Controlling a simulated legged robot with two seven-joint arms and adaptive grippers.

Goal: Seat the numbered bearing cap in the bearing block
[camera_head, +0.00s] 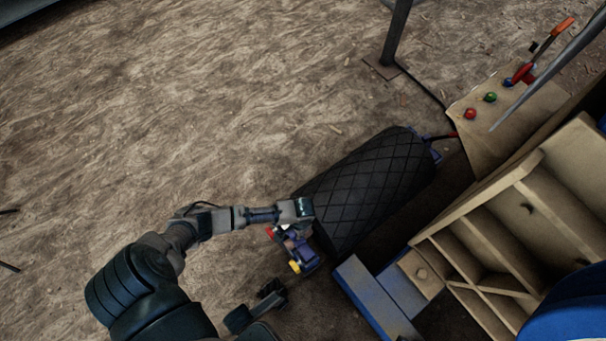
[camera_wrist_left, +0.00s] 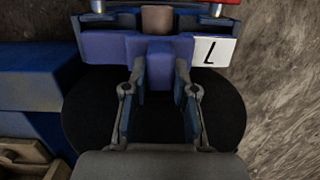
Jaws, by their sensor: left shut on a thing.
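The bearing cap (camera_wrist_left: 110,46) is a purple-blue piece with a tab (camera_wrist_left: 159,68) and a white plate (camera_wrist_left: 213,52) with one dark character, like a 7 or an upturned L. My left gripper (camera_wrist_left: 159,88) is shut on the tab, one finger on each side. The cap lies against the darker blue bearing block (camera_wrist_left: 188,22), around a brown shaft end (camera_wrist_left: 157,18). I cannot tell whether it is fully seated. In the head view my left gripper (camera_head: 293,229) is at the near end of the black roller, partly hiding the blue bearing parts (camera_head: 304,252).
The black cross-hatched roller (camera_head: 368,180) runs up and right. A blue beam (camera_head: 372,300) and a tan compartmented frame (camera_head: 520,215) stand to its right. A button panel (camera_head: 505,115) is at upper right. Dark parts (camera_head: 268,296) show at the bottom. Open dirt ground lies left.

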